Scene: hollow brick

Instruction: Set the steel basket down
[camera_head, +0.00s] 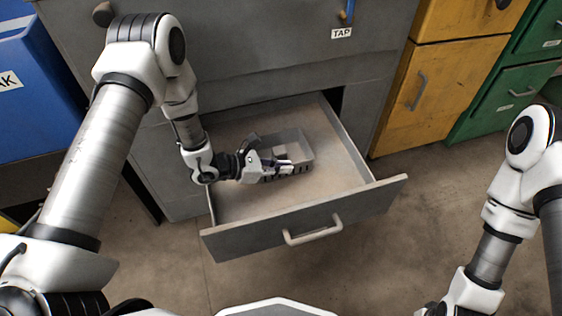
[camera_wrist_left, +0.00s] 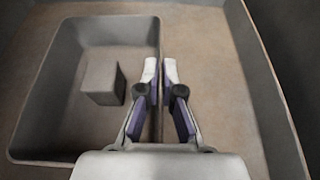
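The steel basket (camera_head: 308,155) is a grey open box inside the pulled-out drawer (camera_head: 345,190). In the left wrist view the basket (camera_wrist_left: 42,95) fills the left half, with a small grey block (camera_wrist_left: 103,82) in it. My left gripper (camera_head: 284,166) reaches in from the left, over the drawer. In the wrist view its fingertips (camera_wrist_left: 160,72) are close together, one on each side of the basket's right wall. The basket looks level and low in the drawer; I cannot tell whether its underside touches the drawer floor. My right gripper is out of view.
The drawer's front panel (camera_head: 300,222) with its handle (camera_head: 313,231) stands nearest me. Bare drawer floor shows around the basket. A yellow cabinet (camera_head: 430,95) and a green cabinet (camera_head: 510,95) stand at right, and a blue container (camera_head: 38,105) at left.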

